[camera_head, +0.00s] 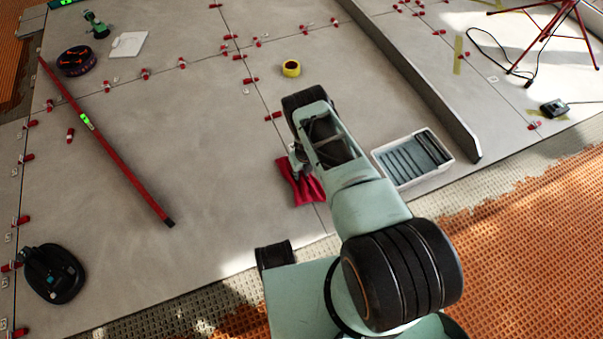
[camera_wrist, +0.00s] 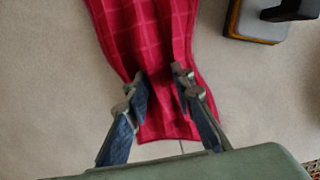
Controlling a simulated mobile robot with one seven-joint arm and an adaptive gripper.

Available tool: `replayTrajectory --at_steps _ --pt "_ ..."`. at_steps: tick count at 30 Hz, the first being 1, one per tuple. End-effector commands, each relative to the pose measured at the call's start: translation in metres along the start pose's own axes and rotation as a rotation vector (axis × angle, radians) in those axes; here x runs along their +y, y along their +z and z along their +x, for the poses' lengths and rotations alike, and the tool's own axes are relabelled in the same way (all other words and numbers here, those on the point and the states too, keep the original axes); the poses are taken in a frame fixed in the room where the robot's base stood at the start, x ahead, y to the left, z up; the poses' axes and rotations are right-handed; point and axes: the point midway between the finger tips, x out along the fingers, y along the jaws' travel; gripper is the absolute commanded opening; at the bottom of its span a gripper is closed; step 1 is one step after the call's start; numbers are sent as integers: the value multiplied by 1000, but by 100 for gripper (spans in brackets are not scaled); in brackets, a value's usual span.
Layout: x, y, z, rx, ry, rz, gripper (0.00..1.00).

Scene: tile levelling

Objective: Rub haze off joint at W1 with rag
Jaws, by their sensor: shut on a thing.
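A red checked rag (camera_head: 306,190) shows beside and below my gripper (camera_head: 299,168) in the head view. In the wrist view the rag (camera_wrist: 148,35) runs from the top edge down between the fingers of my gripper (camera_wrist: 158,86). The fingers are shut on the gathered cloth. The rag is on or just above the light grey tile; I cannot tell if it presses down. A thin tile joint (camera_wrist: 181,148) shows just below the rag's lower edge. The cloth hides the joint farther up. I cannot make out haze or a W1 mark.
A white tray (camera_head: 449,169) with grey slats is right of my arm. A long upright strip (camera_head: 425,90) stands at right. Red levelling clips (camera_head: 249,81) line the joints. A red straightedge (camera_head: 135,181) lies left; tile between is clear.

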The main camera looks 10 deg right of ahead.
Motion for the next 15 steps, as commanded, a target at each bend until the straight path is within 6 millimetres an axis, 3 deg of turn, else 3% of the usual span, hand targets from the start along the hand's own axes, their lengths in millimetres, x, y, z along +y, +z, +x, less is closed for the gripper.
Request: replayTrajectory --at_steps 15 --pt "0 0 8 -1 -1 0 0"
